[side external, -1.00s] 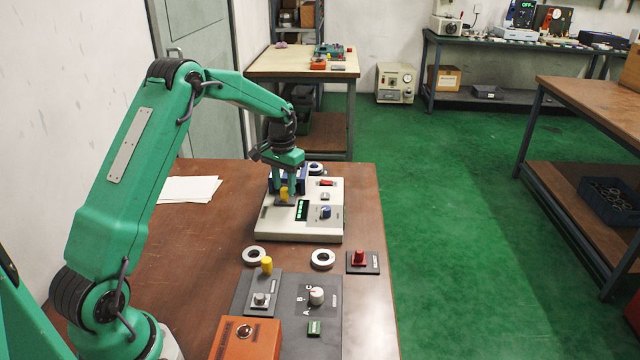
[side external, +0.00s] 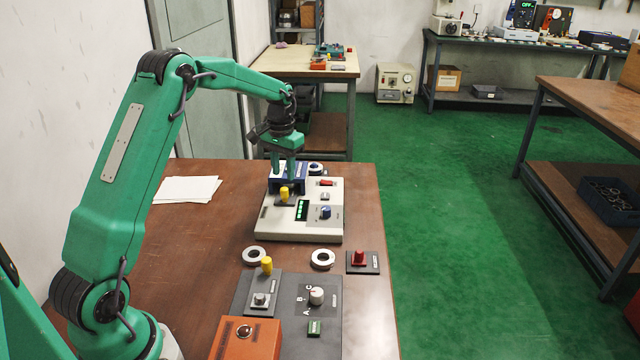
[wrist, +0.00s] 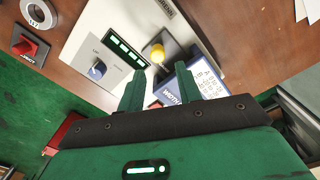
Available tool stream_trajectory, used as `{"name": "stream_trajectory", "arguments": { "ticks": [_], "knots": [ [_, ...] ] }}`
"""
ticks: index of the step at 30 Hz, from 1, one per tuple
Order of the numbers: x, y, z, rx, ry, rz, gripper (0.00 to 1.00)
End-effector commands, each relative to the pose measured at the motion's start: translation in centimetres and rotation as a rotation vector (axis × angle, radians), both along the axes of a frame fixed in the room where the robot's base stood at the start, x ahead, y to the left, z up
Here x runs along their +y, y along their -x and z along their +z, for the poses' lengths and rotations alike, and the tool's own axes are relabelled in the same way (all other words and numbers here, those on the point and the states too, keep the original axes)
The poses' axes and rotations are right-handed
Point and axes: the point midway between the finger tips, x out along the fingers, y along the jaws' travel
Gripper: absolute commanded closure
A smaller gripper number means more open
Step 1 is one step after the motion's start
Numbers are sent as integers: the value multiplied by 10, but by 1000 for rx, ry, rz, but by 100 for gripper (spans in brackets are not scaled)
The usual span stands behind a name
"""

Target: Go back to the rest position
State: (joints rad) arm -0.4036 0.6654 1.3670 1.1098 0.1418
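My gripper (side external: 283,180) hangs over the far end of the white tester (side external: 270,227), just above its blue block (side external: 302,187). In the wrist view my two green fingers (wrist: 167,60) stand apart with nothing held between them. A yellow knob (wrist: 157,54) and the labelled blue block (wrist: 180,85) show beyond and between the fingers. Part of the blue block is hidden behind a finger. My arm reaches out from the lower left, bent at the elbow.
Two pale rings (side external: 246,255) (side external: 314,263) lie on the brown table (side external: 200,235) in front of the tester; another ring (side external: 316,167) is behind it. A red-knob switch (side external: 360,260), a dark control panel (side external: 325,282) and an orange box (side external: 262,340) are nearer. White papers (side external: 187,189) lie left.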

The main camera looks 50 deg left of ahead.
Motion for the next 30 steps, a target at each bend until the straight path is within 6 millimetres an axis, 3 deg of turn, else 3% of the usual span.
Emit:
{"name": "stream_trajectory", "arguments": {
  "ticks": [8,14,20,30],
  "knots": [
    [-1,0,2,-2,-1,-1,65],
    [-11,5,17,-20,-8,-11,65],
    [-36,18,49,-58,-23,-33,65],
    [-87,59,105,-143,-47,-81,65]
  ]
}}
